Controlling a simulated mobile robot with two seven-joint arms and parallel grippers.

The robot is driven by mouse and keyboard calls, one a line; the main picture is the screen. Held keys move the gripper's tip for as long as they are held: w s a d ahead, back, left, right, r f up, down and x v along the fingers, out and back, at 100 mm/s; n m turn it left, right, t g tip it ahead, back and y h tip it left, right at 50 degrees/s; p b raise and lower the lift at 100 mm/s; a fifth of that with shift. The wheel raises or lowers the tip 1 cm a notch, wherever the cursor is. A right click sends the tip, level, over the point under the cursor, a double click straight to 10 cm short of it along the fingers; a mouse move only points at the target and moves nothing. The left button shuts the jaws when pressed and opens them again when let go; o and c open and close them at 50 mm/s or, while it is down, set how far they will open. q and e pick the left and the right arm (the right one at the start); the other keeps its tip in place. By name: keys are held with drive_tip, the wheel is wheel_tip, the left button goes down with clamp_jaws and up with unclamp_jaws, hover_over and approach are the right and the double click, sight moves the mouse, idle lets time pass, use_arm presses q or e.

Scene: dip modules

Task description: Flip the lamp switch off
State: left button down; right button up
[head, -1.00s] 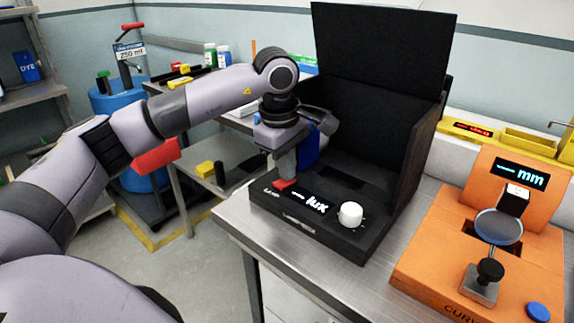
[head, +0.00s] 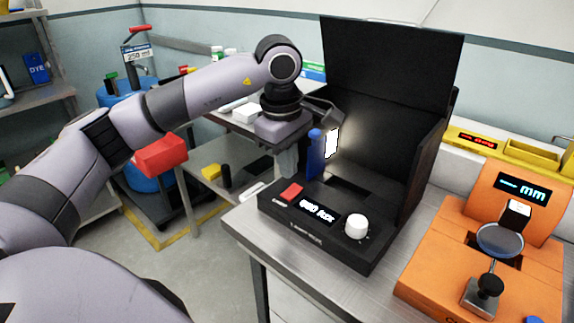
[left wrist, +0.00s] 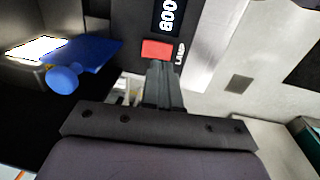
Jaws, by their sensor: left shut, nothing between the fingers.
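The lamp switch (head: 291,193) is a red rocker at the front left of a black box (head: 310,241). It also shows in the left wrist view (left wrist: 157,50), beside the label LAMP. A bright white panel (head: 331,143) glows inside the box, and the display (head: 319,213) is lit; in the left wrist view it reads 800. My left gripper (head: 288,176) is shut and empty, with its fingers pointing down just above and behind the switch. In the left wrist view its fingertips (left wrist: 161,68) appear close to the switch's edge; I cannot tell whether they touch.
A blue handled piece (head: 315,155) stands in the box beside my gripper. A white knob (head: 357,227) is right of the display. An orange instrument (head: 447,250) stands to the right on the metal bench. The box's raised black lid (head: 392,65) rises behind.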

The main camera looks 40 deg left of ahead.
use_arm(q)
wheel_tip(320, 180, up, 9)
drive_tip(key=s, duration=0.1)
use_arm(e)
drive_tip(key=shift+s+d+f, duration=0.1)
drive_tip(key=shift+s+f, duration=0.1)
use_arm(q)
drive_tip(key=shift+r, duration=0.1)
drive_tip(key=b, duration=0.3)
hover_over(295, 187)
drive_tip(key=s, duration=0.2)
drive_tip(key=shift+f, duration=2.6)
drive_tip(key=f, duration=0.2)
drive_tip(key=w+f, duration=0.1)
drive_tip(key=f, duration=0.5)
drive_tip(key=shift+w+f, duration=0.2)
drive_tip(key=shift+w, duration=0.05)
use_arm(e)
drive_tip(key=shift+w+a+f, duration=0.35)
drive_tip(key=shift+a+f, duration=0.05)
drive_tip(key=shift+f, duration=0.15)
drive_tip(key=shift+w+a+f, duration=0.35)
drive_tip(key=shift+f, duration=0.2)
drive_tip(key=shift+d, duration=0.1)
